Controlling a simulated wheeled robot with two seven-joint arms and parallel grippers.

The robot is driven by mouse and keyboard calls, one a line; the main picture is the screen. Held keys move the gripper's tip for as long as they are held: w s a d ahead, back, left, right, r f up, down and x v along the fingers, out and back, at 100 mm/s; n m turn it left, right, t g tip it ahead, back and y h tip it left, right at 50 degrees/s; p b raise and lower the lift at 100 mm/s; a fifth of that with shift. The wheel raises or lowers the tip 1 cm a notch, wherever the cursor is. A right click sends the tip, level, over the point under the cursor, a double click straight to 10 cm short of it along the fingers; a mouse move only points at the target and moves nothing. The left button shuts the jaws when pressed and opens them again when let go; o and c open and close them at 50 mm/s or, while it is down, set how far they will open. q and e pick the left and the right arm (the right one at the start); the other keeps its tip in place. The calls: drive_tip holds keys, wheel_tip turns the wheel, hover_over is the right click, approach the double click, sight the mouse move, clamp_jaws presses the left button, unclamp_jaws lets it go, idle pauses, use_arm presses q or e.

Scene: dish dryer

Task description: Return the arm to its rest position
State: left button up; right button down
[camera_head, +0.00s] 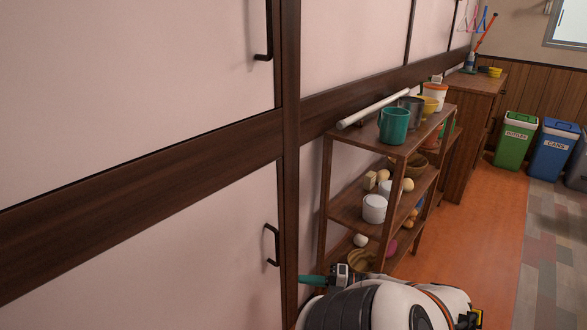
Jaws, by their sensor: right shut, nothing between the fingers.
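My right arm comes in at the bottom middle, with rounded white and black links. Its right gripper (312,281) is low, in front of the lower cabinet door and beside the lower left end of the wooden shelf rack (402,151). Its teal fingers are together with nothing seen between them, and they point left. The links hide part of the gripper's wrist. My left gripper is not in view.
Pink cabinet doors (130,62) with dark handles fill the left. The rack holds a teal mug (394,126), a white container (374,208) and other items. A green bin (516,140) and a blue bin (554,148) stand at the back right. The orange floor (482,235) is clear.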

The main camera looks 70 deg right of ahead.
drive_tip(key=shift+s+d, duration=0.1)
drive_tip(key=shift+s, duration=0.35)
